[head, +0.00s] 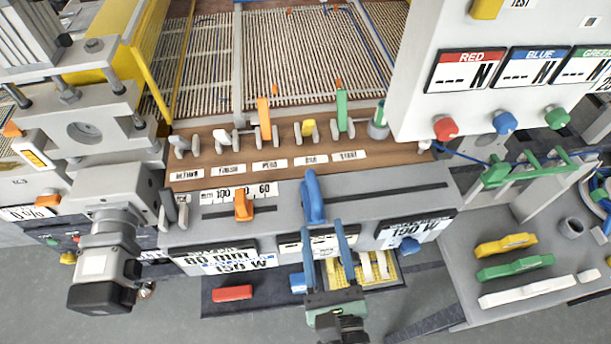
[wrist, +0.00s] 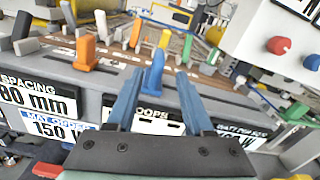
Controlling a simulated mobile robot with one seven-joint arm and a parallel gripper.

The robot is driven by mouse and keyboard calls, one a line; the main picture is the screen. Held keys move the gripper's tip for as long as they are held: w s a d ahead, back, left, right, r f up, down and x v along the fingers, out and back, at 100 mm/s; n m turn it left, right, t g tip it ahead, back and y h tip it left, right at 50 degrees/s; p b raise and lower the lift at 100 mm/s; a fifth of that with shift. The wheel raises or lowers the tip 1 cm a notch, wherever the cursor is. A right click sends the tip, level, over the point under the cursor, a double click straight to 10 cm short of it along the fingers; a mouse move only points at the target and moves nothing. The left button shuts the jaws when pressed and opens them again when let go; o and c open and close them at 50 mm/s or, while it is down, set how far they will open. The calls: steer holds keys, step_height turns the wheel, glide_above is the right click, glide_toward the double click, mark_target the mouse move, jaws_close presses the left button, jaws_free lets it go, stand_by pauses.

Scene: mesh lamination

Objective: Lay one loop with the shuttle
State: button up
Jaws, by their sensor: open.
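The shuttle appears to be the blue upright handle (head: 312,198) on the slot of a grey rail (head: 400,198); I cannot be sure of its name. In the wrist view the blue handle (wrist: 154,72) stands ahead, between the tips of my fingers in the picture. My gripper (head: 324,228) has two blue fingers, spread and empty, on the near side of the rail. It also shows in the wrist view (wrist: 160,78). The handle appears beyond the fingertips; I cannot tell the exact gap. The ribbed mesh bed (head: 315,50) lies behind the rail.
An orange slider (head: 243,206) stands left of the blue handle by a number scale. Several levers, including a tall orange one (head: 264,118) and a green one (head: 342,108), rise behind the rail. A white display box (head: 425,110) hangs at right. A side table (head: 470,295) holds coloured pieces.

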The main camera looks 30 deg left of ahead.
mark_target(316, 197)
steer(key=p+x, duration=0.2)
steer(key=x, duration=0.7)
steer(key=shift+w+a, duration=0.2)
steer(key=shift+c, duration=0.2)
jaws_close()
stand_by(0.9)
